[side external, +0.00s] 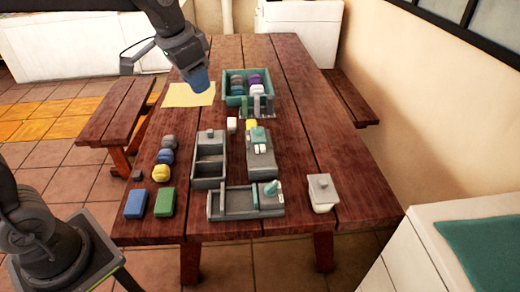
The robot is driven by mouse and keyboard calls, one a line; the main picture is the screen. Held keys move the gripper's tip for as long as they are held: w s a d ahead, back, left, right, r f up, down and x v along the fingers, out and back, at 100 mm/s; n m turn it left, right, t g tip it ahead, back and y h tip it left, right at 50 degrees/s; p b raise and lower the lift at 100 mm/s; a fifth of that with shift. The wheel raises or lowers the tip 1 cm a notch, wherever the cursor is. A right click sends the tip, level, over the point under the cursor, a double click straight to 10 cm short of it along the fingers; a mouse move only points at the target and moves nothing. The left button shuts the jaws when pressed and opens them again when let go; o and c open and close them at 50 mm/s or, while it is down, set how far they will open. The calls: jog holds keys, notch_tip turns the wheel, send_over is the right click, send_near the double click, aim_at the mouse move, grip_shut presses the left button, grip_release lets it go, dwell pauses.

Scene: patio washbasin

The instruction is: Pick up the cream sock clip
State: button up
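My gripper (190,62) is at the top left of the side external view, above the yellow sheet on the far part of the table. A blue piece (198,80) shows right at its end. I cannot tell whether it is held or just behind the fingers. The fingers are too small and dark to read. A small whitish block (232,124) stands on the table below the teal crate. Small whitish pieces (261,149) also lie on the grey unit (262,168) right of the middle. I cannot tell which of these is the cream sock clip. My gripper is apart from all of them.
Blue (135,204) and green (165,202) blocks lie front left. The right side is mostly clear.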

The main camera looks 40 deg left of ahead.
jog(key=w+a+f+m+g, duration=0.1)
jog(key=w+f, duration=0.2)
jog(key=w, duration=0.4)
jog(key=w+a+f+m+g, duration=0.1)
jog(key=w+f, duration=0.3)
jog(key=w, duration=0.2)
jog(key=m+g, duration=0.1)
jog(key=m, duration=0.2)
send_over(256, 147)
notch_tip(256, 147, down, 13)
notch_tip(256, 147, down, 15)
jog(key=shift+r, duration=0.1)
jog(key=shift+c, duration=0.2)
jog(key=c, duration=0.5)
jog(key=shift+r, duration=0.15)
